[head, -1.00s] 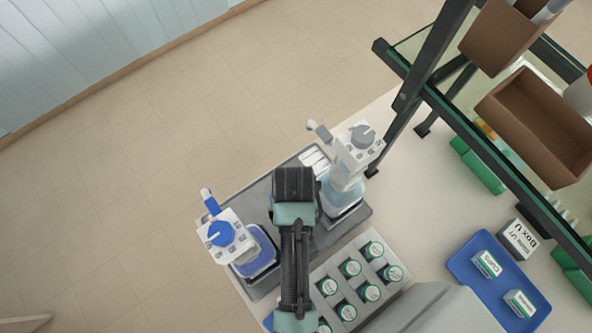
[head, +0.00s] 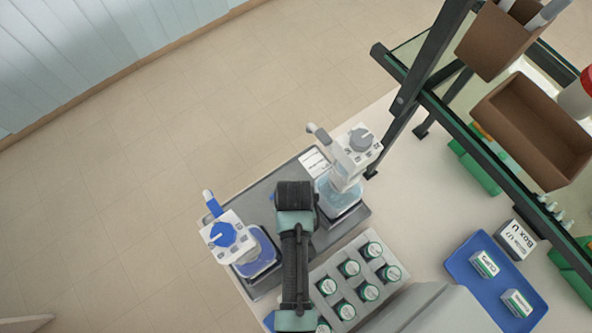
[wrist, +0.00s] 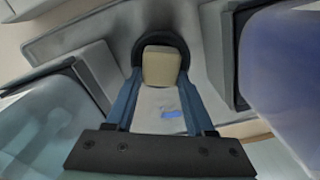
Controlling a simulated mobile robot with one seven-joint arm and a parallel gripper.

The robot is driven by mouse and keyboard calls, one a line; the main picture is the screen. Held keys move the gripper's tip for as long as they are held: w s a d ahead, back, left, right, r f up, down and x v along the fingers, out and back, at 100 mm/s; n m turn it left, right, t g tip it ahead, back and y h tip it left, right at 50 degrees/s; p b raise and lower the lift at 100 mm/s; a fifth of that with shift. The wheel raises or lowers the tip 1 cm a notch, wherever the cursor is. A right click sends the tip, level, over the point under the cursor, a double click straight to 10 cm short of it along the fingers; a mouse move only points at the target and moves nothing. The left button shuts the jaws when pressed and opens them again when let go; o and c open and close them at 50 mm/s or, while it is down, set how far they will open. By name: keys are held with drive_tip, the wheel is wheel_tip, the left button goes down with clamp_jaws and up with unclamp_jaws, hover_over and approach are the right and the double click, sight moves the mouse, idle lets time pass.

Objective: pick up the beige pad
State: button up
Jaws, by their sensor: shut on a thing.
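The beige pad (wrist: 161,68) is a small block in the upper middle of the wrist view. My gripper (wrist: 160,52) has blue fingers with dark tips, and it is shut on the pad, which sits between the fingertips. In the head view, my arm hangs over the grey tray between two dispenser bottles. There the arm hides the pad and the fingers. I cannot tell whether the pad still touches the surface below it.
A blue-topped dispenser bottle (head: 227,240) stands close on the left, a grey-topped one (head: 346,165) on the right. Both stand on the grey tray (head: 262,192). A rack of capped jars (head: 338,268), a blue tray (head: 462,268) and a shelf frame (head: 425,70) lie further right.

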clamp_jaws()
wheel_tip(320, 180, up, 10)
drive_tip(key=b, duration=0.1)
idle(0.5)
